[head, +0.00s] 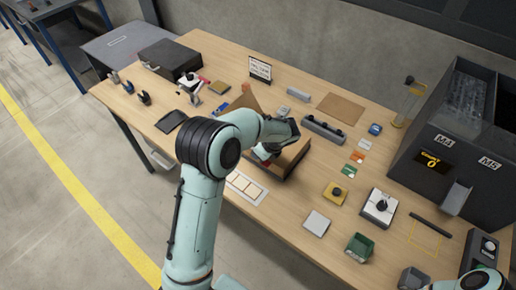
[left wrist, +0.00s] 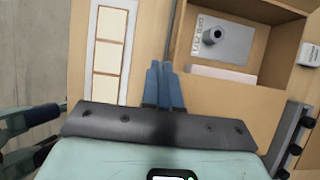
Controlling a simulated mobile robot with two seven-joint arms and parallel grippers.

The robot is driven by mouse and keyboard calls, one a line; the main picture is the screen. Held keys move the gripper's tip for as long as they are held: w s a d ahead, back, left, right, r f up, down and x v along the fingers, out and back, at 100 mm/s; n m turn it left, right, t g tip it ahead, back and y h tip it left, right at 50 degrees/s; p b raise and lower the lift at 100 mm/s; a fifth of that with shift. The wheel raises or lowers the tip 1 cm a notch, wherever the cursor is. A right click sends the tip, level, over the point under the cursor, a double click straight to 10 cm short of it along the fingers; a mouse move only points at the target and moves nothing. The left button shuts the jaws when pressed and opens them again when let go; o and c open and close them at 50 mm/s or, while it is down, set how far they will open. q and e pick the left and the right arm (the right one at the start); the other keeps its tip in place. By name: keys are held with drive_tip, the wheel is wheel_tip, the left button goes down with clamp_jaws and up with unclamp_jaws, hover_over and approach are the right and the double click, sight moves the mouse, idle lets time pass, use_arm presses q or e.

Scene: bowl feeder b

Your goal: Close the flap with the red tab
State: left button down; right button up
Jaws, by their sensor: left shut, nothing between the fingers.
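An open cardboard box (head: 291,161) stands mid-table, partly hidden behind my left arm. A brown flap (head: 241,104) stands raised at its far left side. A small red patch (head: 262,155) shows beside my left gripper; I cannot tell whether it is the red tab. My left gripper (head: 268,149) is shut and empty, low at the box. In the left wrist view its fingertips (left wrist: 164,68) lie together just left of the box opening. Inside the box is a grey item (left wrist: 222,40) with a round knob. No red tab shows in that view. My right gripper is out of view.
A white-framed panel (head: 246,188) lies at the table's front edge. A dark grey rail (head: 323,131) lies behind the box. A yellow button box (head: 335,193) and a white device (head: 379,207) stand to the right. A dark machine (head: 450,130) fills the right rear.

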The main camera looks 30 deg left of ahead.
use_arm(q)
drive_tip(key=shift+a+f+h, duration=0.1)
drive_tip(key=shift+f+h, duration=0.15)
drive_tip(key=shift+h, duration=0.05)
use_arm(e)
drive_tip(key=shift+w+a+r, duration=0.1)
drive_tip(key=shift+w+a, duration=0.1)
use_arm(q)
drive_tip(key=shift+r, duration=0.1)
drive_tip(key=p+v, duration=0.1)
drive_tip(key=v, duration=1.3)
drive_tip(key=shift+a+r, duration=0.15)
drive_tip(key=shift+r, duration=0.25)
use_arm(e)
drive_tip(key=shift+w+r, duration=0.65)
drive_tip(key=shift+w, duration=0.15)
use_arm(q)
drive_tip(key=shift+f, duration=0.1)
